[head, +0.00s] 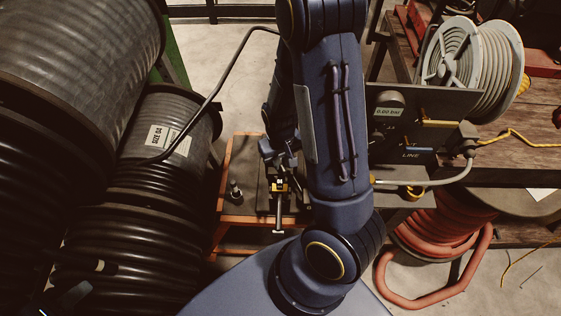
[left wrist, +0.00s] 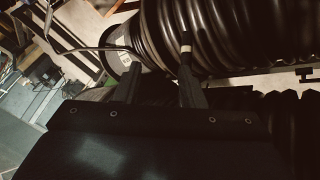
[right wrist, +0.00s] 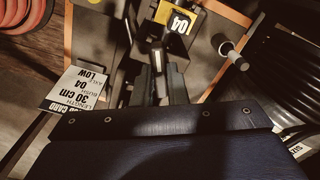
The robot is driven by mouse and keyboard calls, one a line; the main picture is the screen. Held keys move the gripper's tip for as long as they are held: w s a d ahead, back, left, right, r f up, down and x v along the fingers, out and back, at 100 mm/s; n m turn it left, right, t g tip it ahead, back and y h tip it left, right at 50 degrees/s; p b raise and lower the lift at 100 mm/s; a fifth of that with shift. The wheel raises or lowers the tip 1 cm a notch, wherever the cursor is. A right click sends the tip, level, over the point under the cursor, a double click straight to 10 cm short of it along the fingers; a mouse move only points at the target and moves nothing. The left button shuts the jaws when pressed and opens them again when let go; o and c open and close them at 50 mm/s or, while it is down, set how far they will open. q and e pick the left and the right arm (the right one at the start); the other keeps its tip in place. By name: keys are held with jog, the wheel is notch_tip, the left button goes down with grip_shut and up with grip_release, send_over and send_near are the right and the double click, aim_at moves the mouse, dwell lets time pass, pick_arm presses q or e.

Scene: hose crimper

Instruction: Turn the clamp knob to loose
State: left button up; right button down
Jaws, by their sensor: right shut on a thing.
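My right gripper (head: 277,158) reaches down to the clamp fixture on the orange-framed cart. In the right wrist view its fingers (right wrist: 157,85) are shut on a slim dark part with a pale edge (right wrist: 157,60). This seems to be the clamp knob; the fingers hide much of it, and its setting cannot be read. My left gripper (head: 62,298) is at the lower left, by the black hose reels. In the left wrist view its fingers (left wrist: 160,85) are apart and empty.
A black-capped post (right wrist: 230,52) stands on the cart beside the clamp. A job card (right wrist: 80,88) lies near my right gripper. Large black hose reels (head: 75,60) fill the left. A gauge panel (head: 420,115) and red hose coil (head: 445,235) are at right.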

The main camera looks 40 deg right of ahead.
aim_at(281, 163)
jog(key=n+b, duration=0.1)
jog(key=n, duration=0.2)
jog(key=shift+f+n, duration=0.1)
jog(key=shift+n, duration=0.3)
jog(key=n+b, duration=0.1)
jog(key=n, duration=0.2)
jog(key=shift+n+b, duration=0.3)
jog(key=shift+b, duration=0.1)
jog(key=shift+n+b, duration=0.35)
jog(key=shift+n, duration=2.25)
jog(key=c, duration=1.4)
grip_release()
jog(key=shift+c, duration=0.2)
notch_tip(281, 163, up, 8)
